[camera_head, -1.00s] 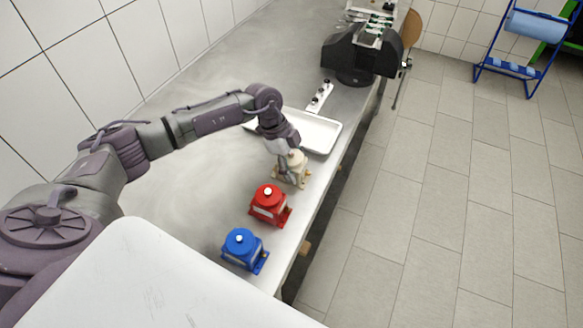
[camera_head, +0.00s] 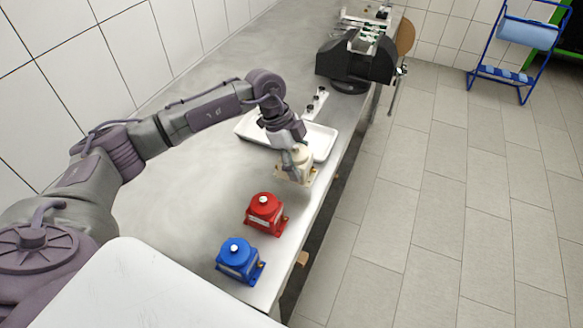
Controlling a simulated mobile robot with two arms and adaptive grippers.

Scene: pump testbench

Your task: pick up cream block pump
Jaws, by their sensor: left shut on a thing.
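The cream block pump (camera_head: 302,167) is near the right edge of the metal bench, just in front of the white tray in the camera_head view. My left gripper (camera_head: 294,164) comes down on it from above and is shut on it, covering part of its left side and top. The pump appears raised a little, with a soft shadow on the bench below it. My right gripper is not in view.
A red pump (camera_head: 265,214) and a blue pump (camera_head: 238,260) stand nearer on the bench (camera_head: 190,210). The white tray (camera_head: 322,143) lies just behind the cream pump. A black vise-like fixture (camera_head: 355,62) stands farther back. The bench left of the pumps is clear.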

